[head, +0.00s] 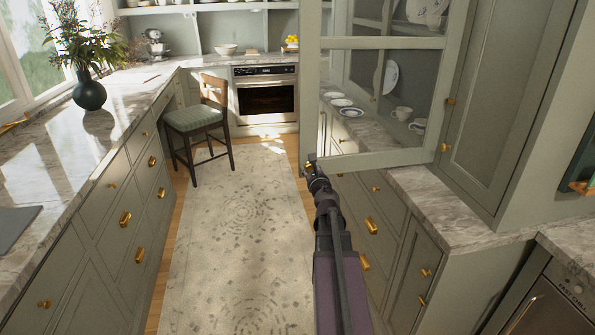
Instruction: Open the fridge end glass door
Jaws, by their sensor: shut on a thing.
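The glass door (380,159) is a grey-green framed cabinet door with glass panes, in the upper right middle of the head view. It stands swung out from the cabinet, its free edge to the left over the counter's front edge. My gripper (312,163) is at the lower left corner of the door. It is shut on a small brass knob (311,158) there; the fingers partly hide the knob. My arm reaches up to it from the bottom of the view.
A closed cabinet door (508,80) is at right. Drawers with brass handles (371,226) lie below the counter. A chair (196,120) stands in the aisle; the rug (240,235) is clear.

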